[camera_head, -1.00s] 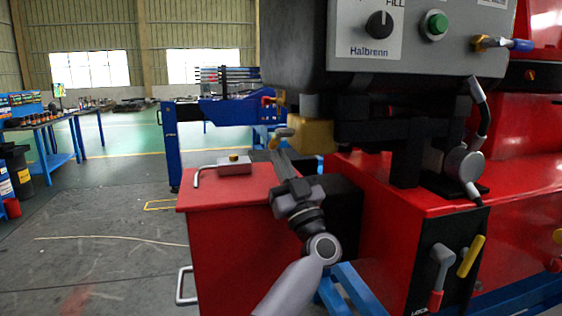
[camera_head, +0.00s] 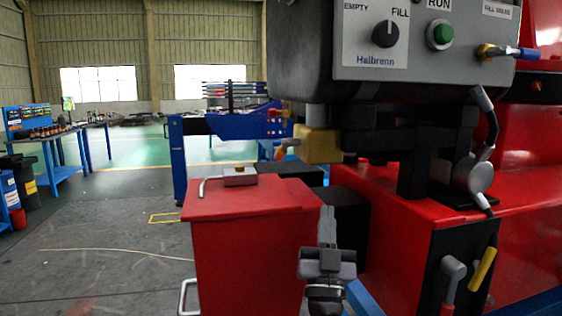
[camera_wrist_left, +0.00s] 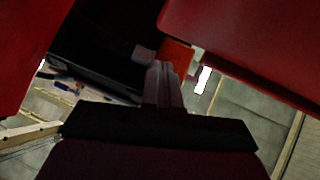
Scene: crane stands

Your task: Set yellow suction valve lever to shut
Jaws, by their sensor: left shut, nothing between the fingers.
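A yellow lever (camera_head: 482,268) is on the black panel (camera_head: 447,247) at the lower right of the head view, tilted with its upper end to the right. Beside it on the left is a grey lever (camera_head: 453,268) with a red lower part. My left gripper (camera_head: 327,212) is shut and empty. It points up in front of the red box's right edge, well left of the yellow lever and apart from it. Its closed fingers also show in the left wrist view (camera_wrist_left: 163,80), between red surfaces; the yellow lever is not seen there. My right gripper is not in view.
A red box (camera_head: 250,230) with a bent grey handle on top stands left of the gripper. The grey control box (camera_head: 425,45), with a knob and green button, hangs above. The red machine body (camera_head: 400,200) lies right. Open floor (camera_head: 100,235) is at left.

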